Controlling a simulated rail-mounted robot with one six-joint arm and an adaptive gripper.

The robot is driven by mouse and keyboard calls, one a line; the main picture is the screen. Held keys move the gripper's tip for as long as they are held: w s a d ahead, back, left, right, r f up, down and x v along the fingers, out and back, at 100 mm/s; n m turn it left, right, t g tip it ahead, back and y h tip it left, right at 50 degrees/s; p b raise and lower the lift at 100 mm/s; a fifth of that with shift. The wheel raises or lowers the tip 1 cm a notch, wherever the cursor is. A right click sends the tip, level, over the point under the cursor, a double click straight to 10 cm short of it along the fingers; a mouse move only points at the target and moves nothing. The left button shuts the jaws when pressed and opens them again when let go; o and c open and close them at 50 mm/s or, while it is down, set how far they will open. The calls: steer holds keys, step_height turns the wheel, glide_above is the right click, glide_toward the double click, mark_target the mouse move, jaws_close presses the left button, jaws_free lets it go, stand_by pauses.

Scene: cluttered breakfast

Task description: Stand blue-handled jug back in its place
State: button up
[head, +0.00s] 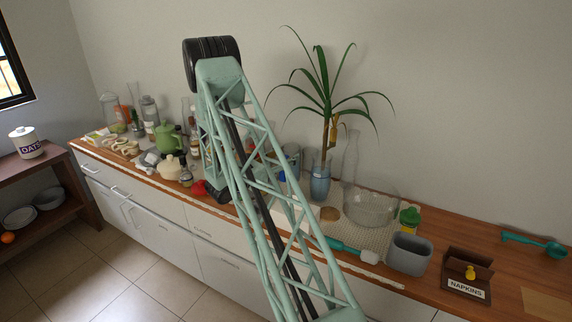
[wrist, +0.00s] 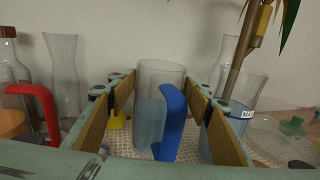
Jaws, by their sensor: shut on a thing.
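The blue-handled jug (wrist: 150,110) is clear, looks upright, and stands between my gripper's pads in the wrist view. Its blue handle (wrist: 172,125) faces the camera. My gripper (wrist: 160,88) is shut on the jug, one tan pad on each side. A pale dotted mat (wrist: 132,146) lies below; I cannot tell whether the jug's base touches it. In the head view my arm hides most of the jug and the gripper.
A potted plant in a glass vase (head: 320,184) stands close on the right. A red handle (wrist: 45,112) and a glass carafe (wrist: 63,75) are on the left. A large glass bowl (head: 371,207) and a grey tub (head: 409,254) stand farther right on the crowded counter (head: 450,232).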

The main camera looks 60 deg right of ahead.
steer(key=shift+f, duration=1.8)
steer(key=shift+f+b, duration=0.15)
steer(key=shift+b, duration=0.2)
steer(key=o, duration=1.7)
steer(key=shift+o, duration=0.2)
steer(key=w+a+p, duration=0.1)
steer(key=w+a, duration=0.1)
steer(key=a, duration=1)
steer(key=shift+r, duration=0.2)
